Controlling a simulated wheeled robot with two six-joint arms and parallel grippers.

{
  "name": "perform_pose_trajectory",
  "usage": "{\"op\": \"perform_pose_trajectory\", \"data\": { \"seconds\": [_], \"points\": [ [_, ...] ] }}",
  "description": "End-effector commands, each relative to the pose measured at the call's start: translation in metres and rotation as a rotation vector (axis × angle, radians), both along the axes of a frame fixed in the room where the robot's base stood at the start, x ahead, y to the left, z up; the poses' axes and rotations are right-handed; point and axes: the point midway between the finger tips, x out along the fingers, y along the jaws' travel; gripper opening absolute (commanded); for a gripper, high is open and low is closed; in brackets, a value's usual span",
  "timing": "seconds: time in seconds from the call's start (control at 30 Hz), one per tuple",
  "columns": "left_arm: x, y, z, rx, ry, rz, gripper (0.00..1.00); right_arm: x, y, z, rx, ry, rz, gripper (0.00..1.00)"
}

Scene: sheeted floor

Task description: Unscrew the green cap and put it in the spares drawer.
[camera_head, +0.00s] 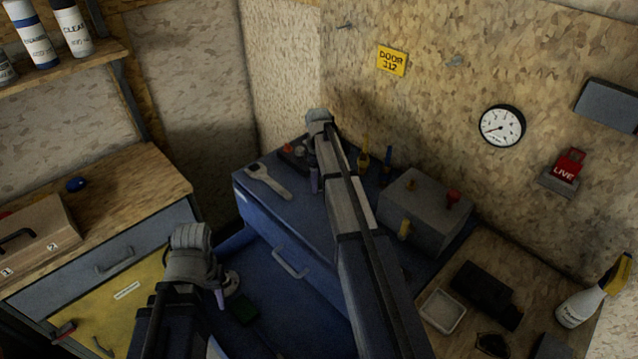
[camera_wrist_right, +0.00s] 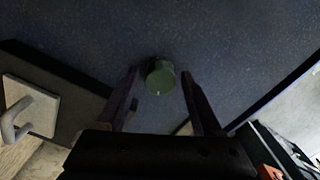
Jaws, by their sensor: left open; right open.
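The green cap (camera_wrist_right: 160,78) shows in the right wrist view, a round cap with a pale mark on its face, against a dark blue surface. My right gripper (camera_wrist_right: 161,74) is open with its fingers on either side of the cap; I cannot tell whether they touch it. In the head view my right gripper (camera_head: 315,182) is over the blue chest, and the arm hides the cap. My left gripper (camera_head: 220,298) is open, low in front of the chest. A grey drawer (camera_head: 75,272) and a yellow front (camera_head: 150,283) are shut in the left bench; their labels are unreadable.
The blue chest (camera_head: 300,225) carries a grey clamp-like tool (camera_head: 267,183), small coloured parts and a grey box (camera_head: 425,210). A wooden case (camera_head: 40,232) stands on the left bench. At right are a white tray (camera_head: 443,311), a black device (camera_head: 485,293) and a spray bottle (camera_head: 580,305).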

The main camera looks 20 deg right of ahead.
Motion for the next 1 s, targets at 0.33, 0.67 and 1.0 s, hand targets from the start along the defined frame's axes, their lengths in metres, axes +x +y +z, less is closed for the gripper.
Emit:
{"op": "perform_pose_trajectory", "data": {
  "seconds": [0.33,0.67,1.0],
  "points": [
    [0.0000,0.0000,0.0000,0.000,0.000,0.000,0.47,0.0000,0.0000,0.0000,0.000,0.000,-0.481,0.68],
    [0.0000,0.0000,0.0000,0.000,0.000,0.000,0.47,0.0000,0.0000,0.0000,0.000,0.000,-0.939,0.68],
    [0.0000,0.0000,0.0000,0.000,0.000,0.000,0.47,0.0000,0.0000,0.0000,0.000,0.000,-1.394,0.68]
  ]
}}
